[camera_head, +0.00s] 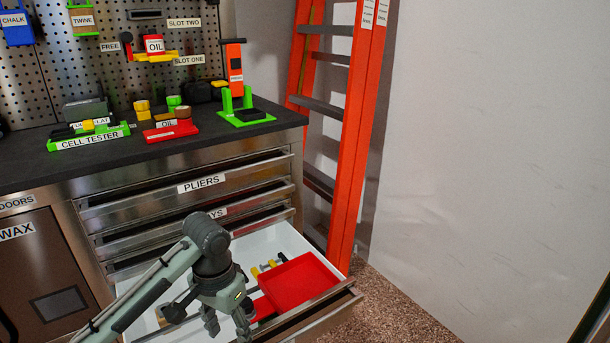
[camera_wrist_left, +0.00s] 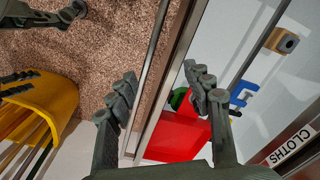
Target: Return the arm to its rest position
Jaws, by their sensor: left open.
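My left arm comes in from the left in the head view. Its gripper (camera_head: 228,325) points down over the front part of an open bottom drawer (camera_head: 268,240). The fingers are apart, with nothing seen between them. In the left wrist view the two fingers of the left gripper (camera_wrist_left: 163,88) stand apart. The drawer's front edge, floor and part of a red tray (camera_wrist_left: 178,132) show beyond them. The red tray also shows in the head view (camera_head: 300,282), inside the drawer to the right of the gripper. My right gripper is not seen.
The orange ladder (camera_head: 360,130) leans by the wall, right of the toolchest. The worktop (camera_head: 110,155) holds a cell tester stand (camera_head: 90,138) and oil cans. Small tools (camera_head: 268,265) lie in the drawer. The speckled floor (camera_head: 400,310) is clear at right.

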